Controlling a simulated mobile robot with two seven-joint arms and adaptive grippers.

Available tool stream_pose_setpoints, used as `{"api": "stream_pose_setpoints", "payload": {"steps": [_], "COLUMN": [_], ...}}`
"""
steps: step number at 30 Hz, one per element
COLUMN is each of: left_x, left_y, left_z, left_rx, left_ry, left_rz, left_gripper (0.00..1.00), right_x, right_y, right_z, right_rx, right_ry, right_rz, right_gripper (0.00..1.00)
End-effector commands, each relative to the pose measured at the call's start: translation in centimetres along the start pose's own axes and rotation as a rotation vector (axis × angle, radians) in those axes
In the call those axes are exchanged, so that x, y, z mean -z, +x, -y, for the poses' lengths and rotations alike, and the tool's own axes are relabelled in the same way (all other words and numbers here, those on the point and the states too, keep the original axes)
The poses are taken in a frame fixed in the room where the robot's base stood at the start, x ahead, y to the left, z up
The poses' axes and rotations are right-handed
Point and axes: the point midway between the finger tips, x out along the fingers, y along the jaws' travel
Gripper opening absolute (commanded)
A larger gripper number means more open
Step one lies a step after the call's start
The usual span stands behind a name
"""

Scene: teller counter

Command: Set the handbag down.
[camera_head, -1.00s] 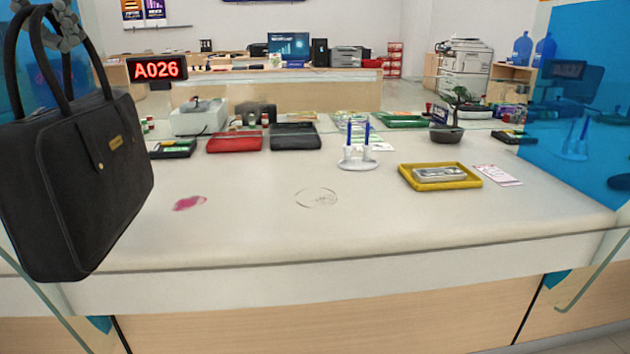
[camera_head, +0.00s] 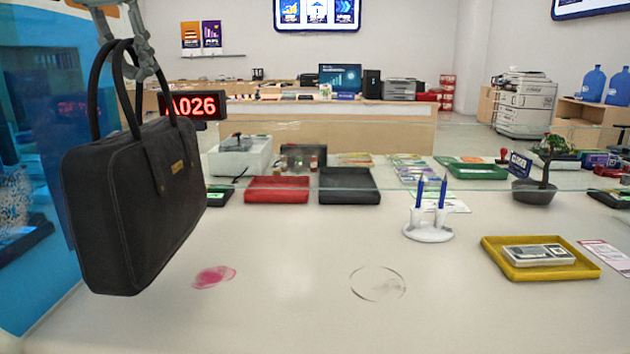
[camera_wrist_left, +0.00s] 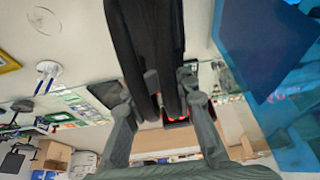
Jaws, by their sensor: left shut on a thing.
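The black handbag (camera_head: 140,205) hangs at the left in the head view, a little tilted, with its handles up. It appears to hang above the counter; its gap to the surface is hard to judge. My left gripper (camera_head: 143,65) is shut on the bag's handles above it. In the left wrist view, the dark handles of the handbag (camera_wrist_left: 150,40) run between the fingers of the left gripper (camera_wrist_left: 162,100). The pale counter (camera_head: 300,325) lies below and to the right of the bag. My right gripper is not in view.
A pink stain (camera_head: 213,277) and a ring mark (camera_head: 378,283) lie on the otherwise clear front counter. A white pen holder (camera_head: 428,232) and a yellow tray (camera_head: 505,265) stand to the right.

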Motion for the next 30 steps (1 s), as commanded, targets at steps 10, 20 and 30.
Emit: {"api": "stream_pose_setpoints", "payload": {"steps": [10, 20, 30], "left_x": [1.0, 2.8, 3.4], "left_y": [2.2, 6.8, 8.9], "left_z": [-2.7, -7.8, -9.7], "left_rx": [-0.001, -0.002, -0.002], "left_ry": [0.003, 0.002, 0.000], "left_rz": [-0.002, -0.002, -0.004], "left_gripper": [0.00, 0.00, 0.00], "right_x": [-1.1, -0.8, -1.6], "right_y": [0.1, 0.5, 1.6], "right_z": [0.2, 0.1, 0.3], "right_rx": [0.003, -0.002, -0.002], "right_ry": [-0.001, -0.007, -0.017], "right_rz": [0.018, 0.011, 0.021], "right_gripper": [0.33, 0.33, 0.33]}}
